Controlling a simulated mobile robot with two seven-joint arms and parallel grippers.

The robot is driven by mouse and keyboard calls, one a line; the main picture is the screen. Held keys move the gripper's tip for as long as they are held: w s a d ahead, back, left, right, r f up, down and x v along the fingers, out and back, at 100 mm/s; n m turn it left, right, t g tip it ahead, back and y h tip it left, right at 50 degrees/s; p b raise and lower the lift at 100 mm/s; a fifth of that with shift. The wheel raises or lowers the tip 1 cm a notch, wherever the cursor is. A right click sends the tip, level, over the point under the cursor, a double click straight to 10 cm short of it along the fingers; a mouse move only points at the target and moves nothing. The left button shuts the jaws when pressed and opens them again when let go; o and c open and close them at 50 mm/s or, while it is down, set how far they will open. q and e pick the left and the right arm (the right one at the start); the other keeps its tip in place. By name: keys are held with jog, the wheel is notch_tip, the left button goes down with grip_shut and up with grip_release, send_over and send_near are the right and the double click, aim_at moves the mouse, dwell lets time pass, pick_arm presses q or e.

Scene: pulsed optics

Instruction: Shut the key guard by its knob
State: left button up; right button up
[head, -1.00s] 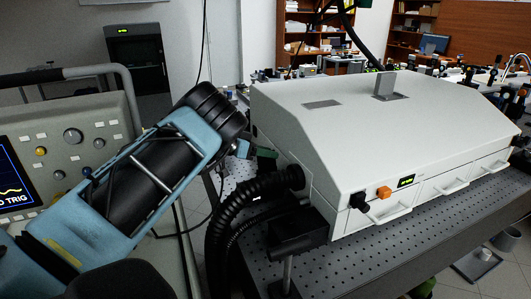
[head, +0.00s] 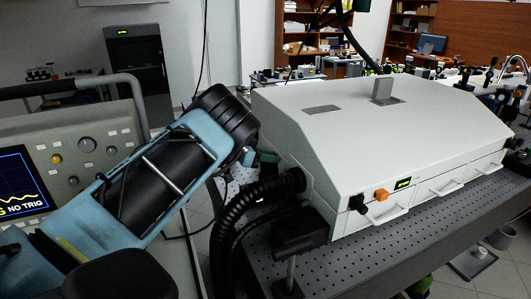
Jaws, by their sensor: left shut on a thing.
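My left gripper (head: 247,157) reaches in from the left, and its dark wrist hides most of its fingers. It is shut, at the left end of the large white housing (head: 345,150). A small dark green piece (head: 267,157) shows just beyond the fingertips, close to the housing's left side. The key guard and its knob cannot be made out clearly there; the held part is hidden by the gripper. On the housing's front are a black knob-like part (head: 357,204) and an orange part (head: 381,195), both apart from the gripper. My right gripper is not in view.
A black corrugated hose (head: 232,212) runs into the housing's left end, just below my gripper. A black box on a post (head: 300,232) stands beside it. The perforated optical table (head: 400,245) carries the housing. A console with a screen (head: 22,185) stands at left, close to my arm.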

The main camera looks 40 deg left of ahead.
pick_arm(q)
jog(key=shift+s+d+r+m+t+y+p, duration=0.3)
jog(key=shift+d+r+m+t+y+p, duration=0.2)
jog(key=shift+m+y+p, duration=0.4)
jog(key=shift+s+d+m+p, duration=0.1)
jog(key=shift+d+m+p, duration=0.1)
jog(key=shift+m+p, duration=0.3)
jog(key=shift+f, duration=0.1)
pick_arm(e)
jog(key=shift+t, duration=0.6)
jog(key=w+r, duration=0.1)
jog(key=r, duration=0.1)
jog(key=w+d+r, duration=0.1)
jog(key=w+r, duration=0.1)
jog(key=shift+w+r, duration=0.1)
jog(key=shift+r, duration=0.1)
pick_arm(q)
jog(key=shift+y, duration=0.3)
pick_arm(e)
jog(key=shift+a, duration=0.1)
pick_arm(q)
jog(key=o, duration=0.8)
jog(key=shift+f, duration=0.1)
jog(key=shift+o, duration=0.2)
jog(key=shift+f, duration=0.15)
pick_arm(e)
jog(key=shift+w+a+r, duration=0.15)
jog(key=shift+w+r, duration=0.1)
pick_arm(q)
jog(key=shift+d, duration=0.1)
